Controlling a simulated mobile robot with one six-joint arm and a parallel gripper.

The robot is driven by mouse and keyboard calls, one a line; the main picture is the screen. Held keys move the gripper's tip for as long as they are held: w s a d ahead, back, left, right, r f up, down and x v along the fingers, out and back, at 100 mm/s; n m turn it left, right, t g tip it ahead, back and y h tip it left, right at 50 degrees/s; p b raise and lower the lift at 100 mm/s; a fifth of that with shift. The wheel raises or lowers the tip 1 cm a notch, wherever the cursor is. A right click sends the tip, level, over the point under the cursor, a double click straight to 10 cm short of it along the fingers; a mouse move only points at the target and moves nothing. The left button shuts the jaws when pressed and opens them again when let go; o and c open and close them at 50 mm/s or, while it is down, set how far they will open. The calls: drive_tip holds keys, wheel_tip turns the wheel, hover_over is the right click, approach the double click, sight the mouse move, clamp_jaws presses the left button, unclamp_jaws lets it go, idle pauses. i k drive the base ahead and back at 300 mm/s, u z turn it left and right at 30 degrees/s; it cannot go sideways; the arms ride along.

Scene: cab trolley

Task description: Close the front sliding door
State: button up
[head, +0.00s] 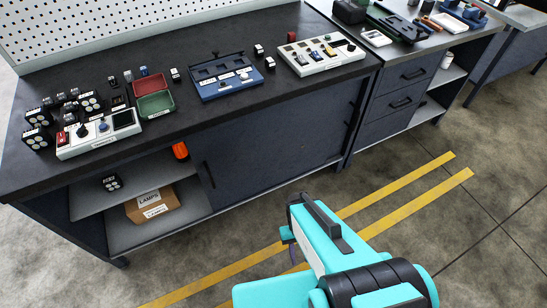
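The dark blue-grey sliding door (268,150) stands on the right part of the front of the long workbench cabinet. An upright dark handle (209,174) shows near its left edge. Another upright handle (349,113) shows near the right end; I cannot tell whether it belongs to a second door behind. The left part of the cabinet is open and its shelves show. My turquoise arm rises from the lower right in front of the cabinet, apart from the door in the picture. I cannot make out my gripper's fingers.
The open bay holds a cardboard box (153,203) marked LAMPS, a small dark item (112,183) and an orange item (181,150). Control panels and small parts stand on the worktop (190,128). A drawer unit (400,88) stands at right. The floor (480,220) has yellow lines and looks clear.

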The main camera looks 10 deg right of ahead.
sight(234, 163)
drive_tip(key=z, duration=0.05)
drive_tip(key=i, duration=1)
drive_tip(key=u, duration=0.5)
drive_tip(key=k, duration=0.6)
drive_tip(key=u, duration=0.2)
